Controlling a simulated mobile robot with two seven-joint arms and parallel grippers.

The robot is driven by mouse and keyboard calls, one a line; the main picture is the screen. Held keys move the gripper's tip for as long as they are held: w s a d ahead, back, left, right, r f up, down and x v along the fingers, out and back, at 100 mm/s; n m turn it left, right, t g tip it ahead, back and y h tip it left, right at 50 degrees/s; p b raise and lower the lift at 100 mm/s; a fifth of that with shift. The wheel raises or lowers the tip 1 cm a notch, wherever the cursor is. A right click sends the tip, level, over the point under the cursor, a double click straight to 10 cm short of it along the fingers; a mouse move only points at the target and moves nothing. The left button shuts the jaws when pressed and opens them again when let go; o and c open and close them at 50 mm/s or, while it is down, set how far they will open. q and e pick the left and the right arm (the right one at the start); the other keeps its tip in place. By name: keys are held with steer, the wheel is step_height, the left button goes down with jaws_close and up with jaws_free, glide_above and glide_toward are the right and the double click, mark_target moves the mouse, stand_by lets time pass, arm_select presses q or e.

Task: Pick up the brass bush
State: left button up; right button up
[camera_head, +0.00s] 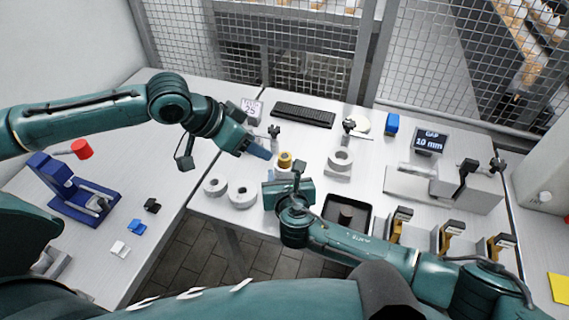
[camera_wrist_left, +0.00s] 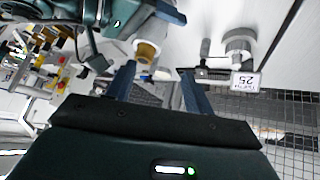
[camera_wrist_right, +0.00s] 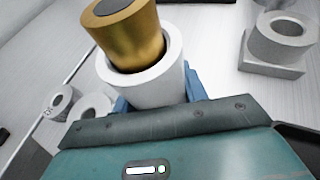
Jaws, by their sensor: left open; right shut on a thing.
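The brass bush (camera_head: 285,158) is a gold tapered cylinder with a dark top. In the right wrist view the brass bush (camera_wrist_right: 130,35) sits partly inside a white ring (camera_wrist_right: 150,85), its upper part standing out. My right gripper (camera_wrist_right: 157,95) is shut on this white ring, with blue fingers at its sides. My left gripper (camera_head: 262,152) is open and empty, just left of the bush. In the left wrist view the bush (camera_wrist_left: 147,52) lies beyond the open fingers, nearer the left-hand finger. The bush's lower end is hidden in the ring.
Two white rings (camera_head: 242,194) lie on the table to the left. Another ring (camera_head: 341,158) sits on a block to the right. A black tray (camera_head: 360,207), keyboard (camera_head: 304,115) and display (camera_head: 430,141) are around. A gap splits the two tables.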

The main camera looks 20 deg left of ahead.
arm_select(q)
steer(key=w+d+r+n+g+y, duration=0.3)
step_height(320, 180, up, 5)
steer(key=n+g+y, duration=0.2)
steer(key=y, duration=0.1)
glide_above(285, 156)
steer(key=f, duration=0.5)
steer(key=shift+s+a+f, duration=0.35)
steer(key=shift+a, duration=0.05)
steer(key=f, duration=0.5)
steer(key=shift+w+d+f, duration=0.3)
steer(key=shift+w+d, duration=0.05)
steer(key=c, duration=1.1)
steer(key=shift+r, duration=0.1)
